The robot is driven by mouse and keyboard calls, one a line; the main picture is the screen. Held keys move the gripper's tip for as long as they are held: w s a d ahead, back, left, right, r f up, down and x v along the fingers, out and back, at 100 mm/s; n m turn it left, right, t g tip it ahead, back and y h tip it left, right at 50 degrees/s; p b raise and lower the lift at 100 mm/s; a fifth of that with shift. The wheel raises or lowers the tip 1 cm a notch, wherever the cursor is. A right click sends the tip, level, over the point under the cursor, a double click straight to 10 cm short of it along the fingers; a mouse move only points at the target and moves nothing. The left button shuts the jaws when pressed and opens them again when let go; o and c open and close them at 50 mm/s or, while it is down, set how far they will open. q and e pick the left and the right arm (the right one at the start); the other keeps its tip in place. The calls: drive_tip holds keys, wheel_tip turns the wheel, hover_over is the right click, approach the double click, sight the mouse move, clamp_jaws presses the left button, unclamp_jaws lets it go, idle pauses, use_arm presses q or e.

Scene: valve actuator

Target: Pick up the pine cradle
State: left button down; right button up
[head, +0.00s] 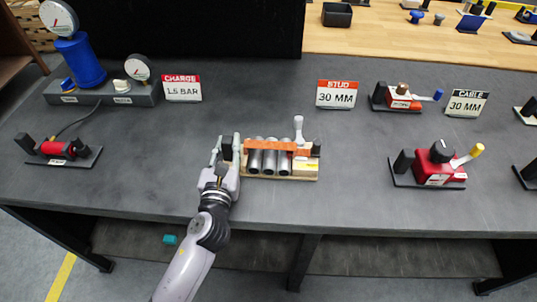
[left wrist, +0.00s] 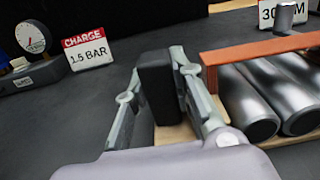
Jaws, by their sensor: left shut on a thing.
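The pine cradle (head: 308,167) sits on the dark grey bench near the middle of the head view. My left gripper (head: 226,150) is shut on that black grip, which also shows between the fingers in the left wrist view (left wrist: 157,85). The pine base shows partly behind the right finger (left wrist: 178,138). The cradle appears to rest on the bench. My right gripper is not in view.
A "STUD 30 MM" sign (head: 337,94) stands behind the cradle. A "CHARGE 1.5 BAR" sign (head: 182,88) and gauge stand (head: 105,94) are at the back left. Red clamp devices (head: 440,162) stand to the right. The bench left of the cradle is mostly clear.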

use_arm(q)
drive_tip(key=shift+r, duration=0.1)
wheel_tip(320, 180, up, 9)
drive_tip(key=shift+f, duration=4.15)
drive_tip(key=shift+f, duration=0.55)
drive_tip(key=shift+r, duration=0.3)
use_arm(e)
drive_tip(key=shift+c, duration=0.2)
